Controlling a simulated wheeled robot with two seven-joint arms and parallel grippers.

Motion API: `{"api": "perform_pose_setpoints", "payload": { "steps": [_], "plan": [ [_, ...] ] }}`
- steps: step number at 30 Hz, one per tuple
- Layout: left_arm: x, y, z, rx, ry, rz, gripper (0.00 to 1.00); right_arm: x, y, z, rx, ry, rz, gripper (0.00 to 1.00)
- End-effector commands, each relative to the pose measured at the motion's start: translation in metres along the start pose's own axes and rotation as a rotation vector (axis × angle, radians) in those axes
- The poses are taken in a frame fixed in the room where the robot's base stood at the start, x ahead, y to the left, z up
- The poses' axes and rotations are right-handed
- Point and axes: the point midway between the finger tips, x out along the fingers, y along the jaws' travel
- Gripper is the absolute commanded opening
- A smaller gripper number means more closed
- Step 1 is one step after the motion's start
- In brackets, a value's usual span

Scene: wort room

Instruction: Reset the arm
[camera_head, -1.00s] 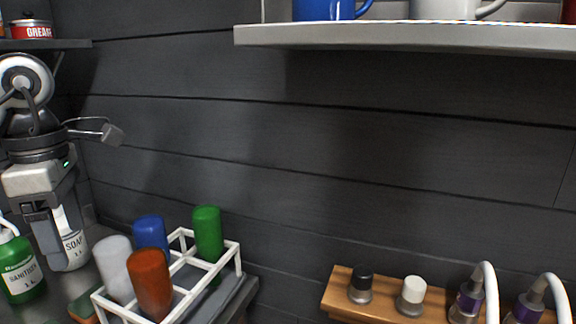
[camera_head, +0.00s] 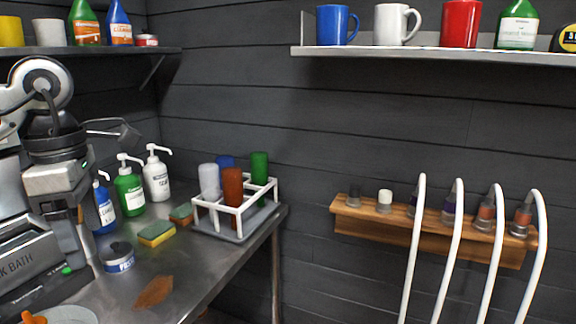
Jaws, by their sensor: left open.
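My left arm comes in at the left edge of the head view, above the left part of the steel bench (camera_head: 190,268). My left gripper (camera_head: 76,238) points down and is open, with nothing seen between its fingers. My right gripper is not in view.
A white rack (camera_head: 236,216) holds several coloured bottles. Pump bottles, sponges (camera_head: 156,234), a tin (camera_head: 118,258) and a brown leaf-shaped piece (camera_head: 154,292) stand or lie on the bench. Shelves are above. A wooden rail (camera_head: 372,222) with white tubes is at right.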

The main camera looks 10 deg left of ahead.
Motion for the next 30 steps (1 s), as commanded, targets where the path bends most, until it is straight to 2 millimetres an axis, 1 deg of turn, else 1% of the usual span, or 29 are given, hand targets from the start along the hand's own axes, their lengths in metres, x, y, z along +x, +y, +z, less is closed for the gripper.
{"api": "perform_pose_setpoints", "payload": {
  "steps": [1, 4, 8, 11, 14, 17, 18, 20, 21, 22, 24, 25, 26, 28, 29, 30],
  "plan": [
    [0.009, -0.004, 0.011, 0.021, -0.022, -0.026, 0.75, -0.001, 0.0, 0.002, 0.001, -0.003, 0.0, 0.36],
    [0.021, -0.011, 0.031, 0.049, -0.075, -0.071, 0.75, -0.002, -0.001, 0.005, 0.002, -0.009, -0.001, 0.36],
    [0.038, -0.024, 0.059, 0.08, -0.157, -0.142, 0.75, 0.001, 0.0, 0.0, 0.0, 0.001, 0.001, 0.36],
    [0.051, -0.039, 0.085, 0.102, -0.235, -0.217, 0.75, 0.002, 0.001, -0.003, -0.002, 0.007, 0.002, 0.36],
    [0.066, -0.058, 0.114, 0.114, -0.333, -0.316, 0.75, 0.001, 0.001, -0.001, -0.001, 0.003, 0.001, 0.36],
    [0.08, -0.086, 0.149, 0.109, -0.462, -0.46, 0.75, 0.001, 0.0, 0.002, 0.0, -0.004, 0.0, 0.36],
    [0.084, -0.1, 0.164, 0.096, -0.524, -0.533, 0.75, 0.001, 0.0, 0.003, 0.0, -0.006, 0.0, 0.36],
    [0.087, -0.122, 0.189, 0.057, -0.632, -0.666, 0.75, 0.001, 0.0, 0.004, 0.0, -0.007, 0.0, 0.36],
    [0.087, -0.137, 0.205, 0.016, -0.711, -0.769, 0.75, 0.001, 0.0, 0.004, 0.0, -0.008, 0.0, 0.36],
    [0.086, -0.147, 0.216, -0.026, -0.771, -0.849, 0.75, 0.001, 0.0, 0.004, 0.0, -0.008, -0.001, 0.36],
    [0.08, -0.162, 0.239, -0.151, -0.907, -1.036, 0.75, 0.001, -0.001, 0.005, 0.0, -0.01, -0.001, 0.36],
    [0.077, -0.166, 0.247, -0.217, -0.96, -1.116, 0.75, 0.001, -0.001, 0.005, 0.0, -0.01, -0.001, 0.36],
    [0.075, -0.167, 0.254, -0.289, -1.01, -1.195, 0.75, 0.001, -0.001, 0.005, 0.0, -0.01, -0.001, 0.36],
    [0.072, -0.162, 0.267, -0.485, -1.116, -1.374, 0.75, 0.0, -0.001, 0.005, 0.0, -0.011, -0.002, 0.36],
    [0.073, -0.158, 0.27, -0.58, -1.156, -1.448, 0.75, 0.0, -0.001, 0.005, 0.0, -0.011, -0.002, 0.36],
    [0.077, -0.149, 0.273, -0.718, -1.202, -1.541, 0.75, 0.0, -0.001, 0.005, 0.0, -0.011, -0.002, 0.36]
  ]
}}
